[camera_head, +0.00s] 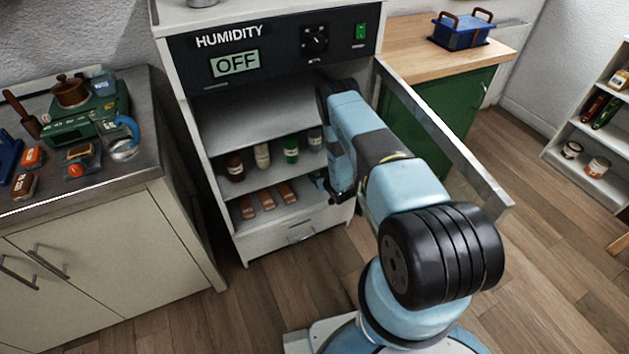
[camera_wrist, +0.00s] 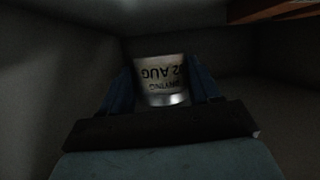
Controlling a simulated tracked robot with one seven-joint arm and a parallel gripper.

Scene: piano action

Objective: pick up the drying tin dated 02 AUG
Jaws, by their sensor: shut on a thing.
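The drying tin (camera_wrist: 162,82) is pale with a shiny metal band, and its upside-down lettering reads "DRYING" and "02 AUG", partly cut at the edge. It sits between the two blue fingers of my gripper (camera_wrist: 165,88) in the wrist view, and the gripper is shut on it. In the head view my gripper (camera_head: 340,188) reaches into the right side of the open humidity cabinet (camera_head: 240,95), near the lower shelves. The tin cannot be made out for certain there, as my arm covers much of that side.
Several jars stand on a cabinet shelf, among them a green one (camera_head: 291,150) and a brown one (camera_head: 235,167). Reddish-brown bars (camera_head: 267,199) lie on the shelf below. The open cabinet door (camera_head: 450,140) stands right of my arm. A steel-topped counter (camera_head: 130,178) is at left.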

